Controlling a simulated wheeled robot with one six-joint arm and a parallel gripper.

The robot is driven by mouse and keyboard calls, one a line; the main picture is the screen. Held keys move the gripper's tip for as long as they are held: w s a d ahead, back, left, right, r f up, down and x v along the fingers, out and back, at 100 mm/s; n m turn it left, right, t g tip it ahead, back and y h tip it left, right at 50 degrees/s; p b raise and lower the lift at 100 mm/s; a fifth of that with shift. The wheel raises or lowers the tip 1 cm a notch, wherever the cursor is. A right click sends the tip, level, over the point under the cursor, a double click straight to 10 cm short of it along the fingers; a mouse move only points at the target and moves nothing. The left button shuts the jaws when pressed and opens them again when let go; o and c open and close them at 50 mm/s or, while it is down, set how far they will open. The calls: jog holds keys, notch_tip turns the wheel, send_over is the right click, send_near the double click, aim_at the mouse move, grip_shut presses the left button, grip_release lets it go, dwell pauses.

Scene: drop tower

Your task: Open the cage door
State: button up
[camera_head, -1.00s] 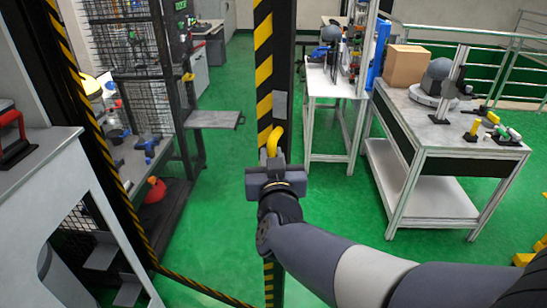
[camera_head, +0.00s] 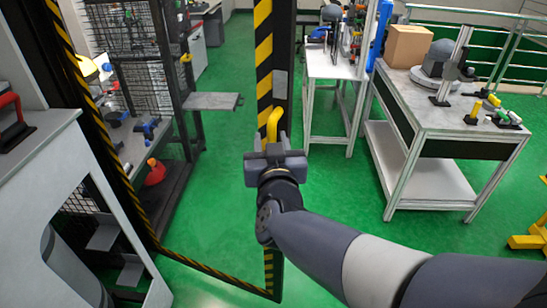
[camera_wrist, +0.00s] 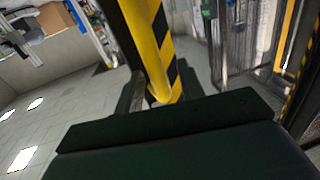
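The cage door has a yellow-and-black striped post (camera_head: 264,60), with a striped bottom rail (camera_head: 205,268) running to the left. A yellow handle (camera_head: 272,124) stands on the post. My gripper (camera_head: 275,149) is at the lower end of the handle, with its fingers close in on either side of it. In the wrist view the handle (camera_wrist: 145,45) runs down between the two dark fingers, in front of the striped post. The fingers appear shut on it; the exact contact is partly hidden by the gripper body.
A workbench (camera_head: 440,130) with a cardboard box (camera_head: 409,44) stands at the right. Behind the post is another table (camera_head: 335,68). A dark mesh rack (camera_head: 150,60) with a grey side shelf (camera_head: 212,102) is at the left. Green floor (camera_head: 350,225) is open in front.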

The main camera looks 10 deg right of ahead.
jog(key=s+a+p, duration=0.1)
jog(key=s+p, duration=0.1)
jog(key=s, duration=0.7)
jog(key=shift+a, duration=0.2)
jog(key=shift+w, duration=0.15)
jog(key=w, duration=0.3)
jog(key=w+d+b, duration=0.1)
jog(key=w, duration=0.3)
jog(key=w+d+b, duration=0.1)
jog(key=w, duration=0.2)
jog(key=shift+w, duration=0.3)
jog(key=shift+a+f, duration=0.1)
jog(key=shift+f, duration=0.05)
